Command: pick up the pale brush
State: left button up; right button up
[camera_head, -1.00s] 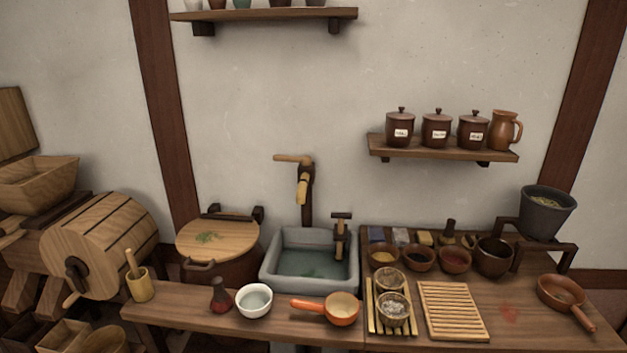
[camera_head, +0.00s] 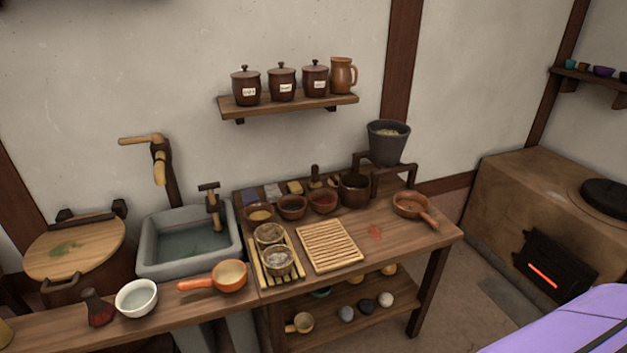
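I cannot clearly make out a pale brush. Small items stand along the back of the wooden worktable (camera_head: 376,262). Among them are a dark upright-handled item (camera_head: 315,177) and a small pale item (camera_head: 332,183) beside it, too small to identify. A dark red brush-like item (camera_head: 97,308) with a flared end stands at the left, next to a white bowl (camera_head: 136,298). Neither of my grippers is in view.
A slatted wooden rack (camera_head: 330,246), a tray with two cups (camera_head: 264,262), several small bowls and a brown pan (camera_head: 411,206) crowd the table. A stone sink (camera_head: 188,246) is left. A stove (camera_head: 540,225) with a glowing opening stands right. A lavender surface (camera_head: 585,315) fills the lower right corner.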

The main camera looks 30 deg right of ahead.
aim_at(315, 182)
jog(key=l+u, duration=0.1)
jog(key=l, duration=0.4)
jog(key=l+u, duration=0.15)
jog(key=l, duration=0.35)
jog(key=l+u, duration=0.1)
jog(key=l, duration=0.35)
jog(key=k+l+u, duration=0.1)
jog(key=l, duration=0.4)
jog(key=l+u, duration=0.15)
jog(key=l, duration=0.3)
jog(key=k+l+u, duration=0.1)
jog(key=l, duration=0.4)
jog(key=k+l+u, duration=0.15)
jog(key=l, duration=0.3)
